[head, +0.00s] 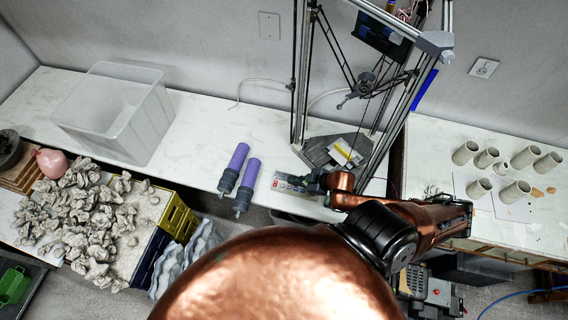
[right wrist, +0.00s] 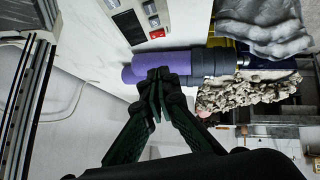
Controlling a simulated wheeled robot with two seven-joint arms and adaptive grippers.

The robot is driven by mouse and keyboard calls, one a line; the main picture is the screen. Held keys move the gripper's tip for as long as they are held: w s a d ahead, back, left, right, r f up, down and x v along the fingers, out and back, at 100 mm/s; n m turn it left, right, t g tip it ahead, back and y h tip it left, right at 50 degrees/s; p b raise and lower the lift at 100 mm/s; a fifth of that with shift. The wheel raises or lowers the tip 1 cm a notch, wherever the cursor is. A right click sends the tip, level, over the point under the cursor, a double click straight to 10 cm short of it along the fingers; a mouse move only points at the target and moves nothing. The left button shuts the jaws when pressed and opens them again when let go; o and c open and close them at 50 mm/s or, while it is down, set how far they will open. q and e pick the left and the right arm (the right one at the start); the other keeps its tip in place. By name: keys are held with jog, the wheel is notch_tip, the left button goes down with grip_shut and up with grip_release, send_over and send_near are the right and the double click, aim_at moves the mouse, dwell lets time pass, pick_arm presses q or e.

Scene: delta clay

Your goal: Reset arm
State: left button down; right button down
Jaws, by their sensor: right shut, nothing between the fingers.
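My right gripper (head: 316,184) is over the front edge of the white table, at the end of my copper arm. In the right wrist view its dark green fingers (right wrist: 157,90) meet at the tips, with nothing between them. The fingertips overlap a purple cartridge (right wrist: 165,66) in that view; I cannot tell the gap in depth. In the head view the two purple cartridges (head: 235,160) (head: 251,173) lie on the table left of the gripper. My left gripper is not in view.
A delta printer frame (head: 299,80) stands behind the gripper, and a control panel (head: 290,183) with a red button is beside it. A clear bin (head: 150,120), clay pieces (head: 85,220) and a yellow crate (head: 178,215) are left. Grey cylinders (head: 515,190) stand on the right table.

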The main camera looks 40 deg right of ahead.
jog(key=s+a+r+m+g+h, duration=0.2)
jog(key=s+a+m, duration=0.1)
jog(key=a, duration=0.4)
jog(key=s+r+m+g+h, duration=0.2)
jog(key=s+r+m+g, duration=0.15)
jog(key=s+r, duration=0.45)
notch_tip(320, 180, down, 37)
jog(key=s+a+g+b, duration=0.1)
jog(key=s+b, duration=0.2)
jog(key=b, duration=0.3)
jog(key=s+f+b, duration=0.3)
jog(key=s+f, duration=0.7)
jog(key=f, duration=0.2)
jog(key=s+f+g+b, duration=0.1)
jog(key=s+f+b, duration=0.2)
jog(key=s+f, duration=0.7)
notch_tip(320, 180, down, 4)
jog(key=shift+a+r+y, duration=0.2)
jog(key=shift+a+y, duration=0.15)
jog(key=shift+y, duration=0.05)
